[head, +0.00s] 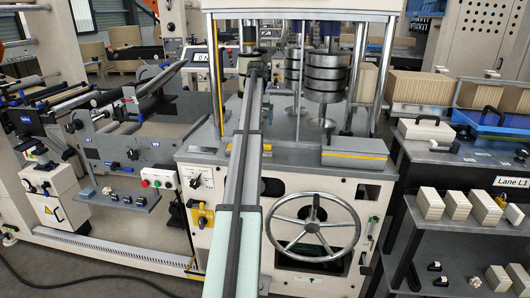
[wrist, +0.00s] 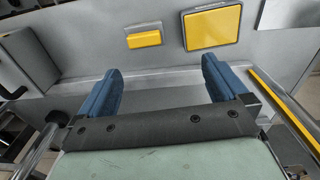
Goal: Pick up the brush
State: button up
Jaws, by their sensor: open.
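My gripper (wrist: 160,64) is open in the wrist view, with its two blue fingers wide apart. Nothing is between them, and a grey surface shows beyond. In the head view my arm rises through the middle, and I cannot make out the fingers there. No brush can be named for sure. A small dark-handled item with a pale end (head: 450,147) lies on the right bench and may be one, but it is too small to tell. It is well to the right of my arm.
A yellow block (wrist: 145,38) and a yellow panel (wrist: 212,27) are ahead of the fingers in the wrist view. A pale block with a black handle (head: 427,129) sits on the right bench.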

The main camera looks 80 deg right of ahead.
aim_at(265, 145)
jog(key=s+f, duration=0.1)
jog(key=f, duration=0.3)
jog(key=s+f, duration=0.1)
jog(key=f, duration=0.3)
jog(key=s+f, duration=0.1)
jog(key=f, duration=0.3)
jog(key=shift+f, duration=0.4)
jog(key=c, duration=1.1)
jog(key=shift+o, duration=0.2)
jog(key=shift+r, duration=0.1)
notch_tip(265, 145, up, 10)
jog(key=shift+f, duration=0.1)
